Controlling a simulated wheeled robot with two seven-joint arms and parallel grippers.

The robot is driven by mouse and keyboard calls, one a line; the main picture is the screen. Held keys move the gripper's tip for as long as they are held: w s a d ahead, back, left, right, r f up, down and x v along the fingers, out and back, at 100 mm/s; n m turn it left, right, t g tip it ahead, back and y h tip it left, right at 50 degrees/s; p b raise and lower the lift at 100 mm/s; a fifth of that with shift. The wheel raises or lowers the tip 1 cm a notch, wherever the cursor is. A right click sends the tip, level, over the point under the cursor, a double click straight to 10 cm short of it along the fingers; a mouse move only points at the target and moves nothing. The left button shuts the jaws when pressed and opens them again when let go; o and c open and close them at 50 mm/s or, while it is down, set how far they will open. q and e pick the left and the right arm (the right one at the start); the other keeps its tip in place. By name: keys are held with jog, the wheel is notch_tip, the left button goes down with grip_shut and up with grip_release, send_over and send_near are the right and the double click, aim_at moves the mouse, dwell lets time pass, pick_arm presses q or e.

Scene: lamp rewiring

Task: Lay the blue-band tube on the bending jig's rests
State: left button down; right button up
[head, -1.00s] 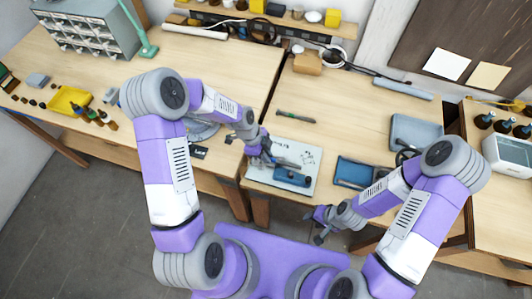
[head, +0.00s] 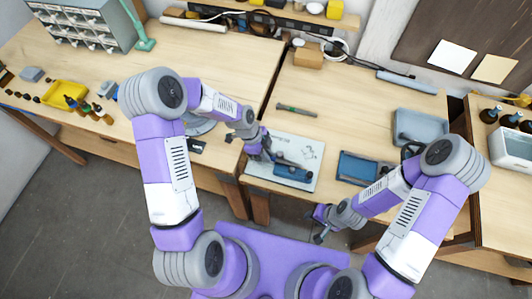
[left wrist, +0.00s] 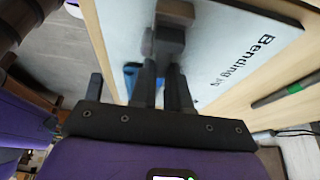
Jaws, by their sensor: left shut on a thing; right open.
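The bending jig (head: 312,150) is a pale plate with a blue block (head: 293,173) and grey parts on it, at the front of the middle table. My left gripper (head: 268,156) is low over the plate's left part. In the left wrist view its fingers (left wrist: 164,80) are close together at a dark grey part over the plate (left wrist: 215,50), lettered "Bending jig". My right gripper (head: 319,224) is open and empty, in front of the table edge.
A dark rod with a green band (head: 297,111) lies behind the jig, also in the left wrist view (left wrist: 290,88). A blue tray (head: 357,169) is right of the jig, a grey tray (head: 420,126) behind it.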

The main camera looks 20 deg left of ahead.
pick_arm(q)
jog(key=shift+f+b, duration=0.3)
jog(key=shift+b, duration=0.05)
dwell(0.5)
jog(key=c, duration=1.4)
grip_release()
jog(key=o, duration=0.4)
jog(key=shift+s+f, duration=0.1)
jog(key=v, duration=0.7)
jog(key=shift+w+a+r, duration=0.1)
jog(key=shift+w+r, duration=0.3)
